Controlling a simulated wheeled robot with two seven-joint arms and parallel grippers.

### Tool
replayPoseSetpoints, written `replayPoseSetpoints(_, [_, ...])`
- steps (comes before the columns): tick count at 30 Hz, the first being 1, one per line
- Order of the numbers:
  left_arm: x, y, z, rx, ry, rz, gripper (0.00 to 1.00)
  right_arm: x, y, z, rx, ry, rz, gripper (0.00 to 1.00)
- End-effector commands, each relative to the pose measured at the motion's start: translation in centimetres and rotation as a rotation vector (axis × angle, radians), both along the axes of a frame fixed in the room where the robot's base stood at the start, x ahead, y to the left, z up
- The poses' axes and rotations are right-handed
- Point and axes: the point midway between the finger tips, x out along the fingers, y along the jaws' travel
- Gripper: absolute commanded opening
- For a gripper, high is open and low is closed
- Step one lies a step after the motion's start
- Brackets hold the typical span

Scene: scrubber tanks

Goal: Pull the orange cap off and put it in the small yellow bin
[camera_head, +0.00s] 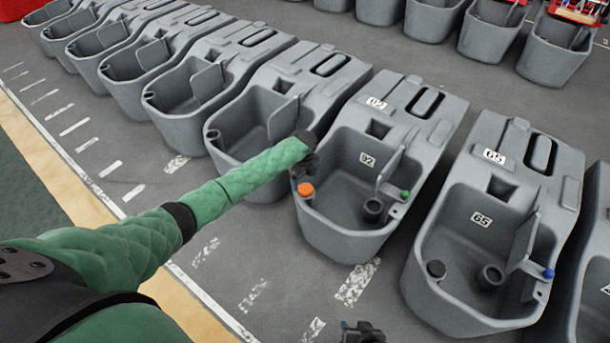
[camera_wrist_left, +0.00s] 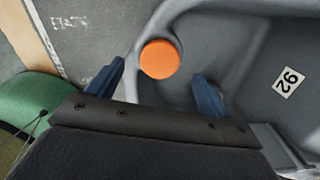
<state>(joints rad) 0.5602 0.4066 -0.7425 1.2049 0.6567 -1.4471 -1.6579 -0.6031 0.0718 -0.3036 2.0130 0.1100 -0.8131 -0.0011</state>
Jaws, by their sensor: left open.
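The orange cap (camera_head: 305,190) sits on the left front rim of the grey tank marked 92 (camera_head: 340,232). In the left wrist view the round orange cap (camera_wrist_left: 160,59) shows from above, between and slightly beyond my blue fingertips. My left gripper (camera_head: 304,160) is over the tank's left rim, close to the cap. In its wrist view the left gripper (camera_wrist_left: 158,70) is open, its fingers apart on either side of the cap with nothing held. My right gripper (camera_head: 362,332) is only partly in view at the bottom edge; its jaws are unclear. No small yellow bin is in view.
Tank 65 (camera_head: 450,290), with black and blue caps, stands to the right. A row of grey tanks (camera_head: 190,110) runs to the upper left, and more stand at the back right. The grey floor (camera_head: 270,265) in front is clear, with white markings.

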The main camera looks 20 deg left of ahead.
Motion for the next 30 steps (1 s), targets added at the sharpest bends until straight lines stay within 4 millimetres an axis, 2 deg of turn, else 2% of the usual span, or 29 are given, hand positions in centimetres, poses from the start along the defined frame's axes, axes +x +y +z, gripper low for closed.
replayPoseSetpoints(3, [0.0, -0.1, -1.8, -0.001, 0.002, 0.0, 0.79, 0.0, 0.0, -0.1, 0.0, -0.001, 0.0, 0.36])
replayPoseSetpoints(9, [0.0, -0.1, -3.9, 0.0, 0.0, 0.001, 0.79, 0.0, 0.0, -0.4, 0.0, -0.003, -0.001, 0.36])
replayPoseSetpoints(15, [0.0, -0.1, -4.7, -0.001, -0.001, 0.0, 0.79, 0.0, 0.0, -0.4, 0.001, -0.005, -0.001, 0.36])
replayPoseSetpoints(22, [0.0, -0.1, -4.7, -0.001, -0.001, 0.0, 0.79, -0.1, 0.1, -0.4, 0.001, -0.004, -0.001, 0.36])
replayPoseSetpoints(23, [0.0, -0.1, -4.7, -0.001, -0.001, 0.0, 0.75, -0.1, 0.1, -0.4, 0.001, -0.004, -0.001, 0.36])
replayPoseSetpoints(27, [0.0, -0.1, -4.7, -0.001, -0.001, 0.0, 0.47, -0.1, 0.1, -0.5, 0.001, -0.004, -0.001, 0.36])
replayPoseSetpoints(30, [0.0, -0.1, -4.7, -0.001, -0.001, 0.0, 0.31, -0.1, 0.0, -0.5, 0.001, -0.004, -0.001, 0.36])
